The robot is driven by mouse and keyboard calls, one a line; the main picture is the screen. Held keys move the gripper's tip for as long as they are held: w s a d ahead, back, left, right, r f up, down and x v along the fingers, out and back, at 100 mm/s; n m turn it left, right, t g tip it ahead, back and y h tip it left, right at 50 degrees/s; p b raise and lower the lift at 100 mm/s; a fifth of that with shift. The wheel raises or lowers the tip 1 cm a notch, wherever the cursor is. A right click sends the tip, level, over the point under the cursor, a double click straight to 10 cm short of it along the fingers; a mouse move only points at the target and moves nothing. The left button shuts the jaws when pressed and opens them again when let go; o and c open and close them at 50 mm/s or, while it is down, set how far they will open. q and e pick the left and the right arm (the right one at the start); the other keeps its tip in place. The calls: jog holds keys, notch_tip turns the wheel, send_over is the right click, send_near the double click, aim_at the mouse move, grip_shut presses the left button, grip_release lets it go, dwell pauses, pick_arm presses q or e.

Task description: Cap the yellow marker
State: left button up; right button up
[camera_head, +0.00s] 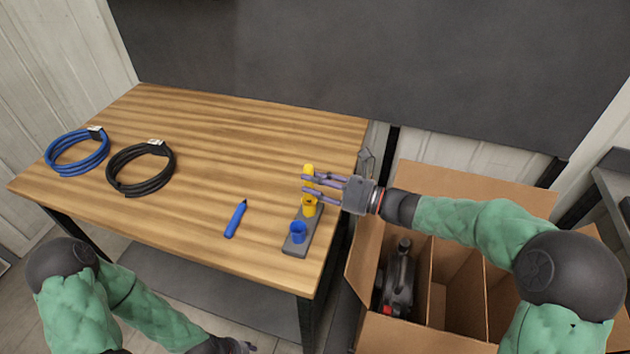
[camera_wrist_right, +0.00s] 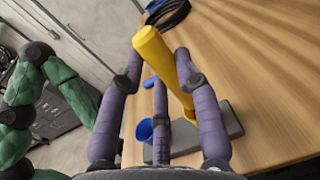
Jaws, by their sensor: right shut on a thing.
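My right gripper (camera_head: 312,184) is shut on the yellow marker (camera_head: 308,169) and holds it near upright over the grey holder (camera_head: 296,249). The marker also shows in the right wrist view (camera_wrist_right: 160,55), slanting down between the fingers. Its lower end is at or just above the yellow cap (camera_head: 309,209) on the holder's far part; I cannot tell whether the tip is inside. A blue cap (camera_head: 298,231) stands open on the holder's near part. My left gripper (camera_head: 238,346) is low at the bottom edge, mostly cut off.
A blue marker (camera_head: 236,218) lies on the wooden table (camera_head: 220,140), left of the holder. A blue cable coil (camera_head: 62,168) and a black cable coil (camera_head: 112,182) lie at the left. A divided cardboard box (camera_head: 425,345) stands right of the table. The table's middle is clear.

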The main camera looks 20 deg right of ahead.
jog(key=shift+f+b, duration=0.8)
jog(key=shift+f, duration=1)
dwell(1.9)
jog(key=o, duration=1.2)
jog(key=shift+c, duration=0.2)
jog(key=v, duration=1.2)
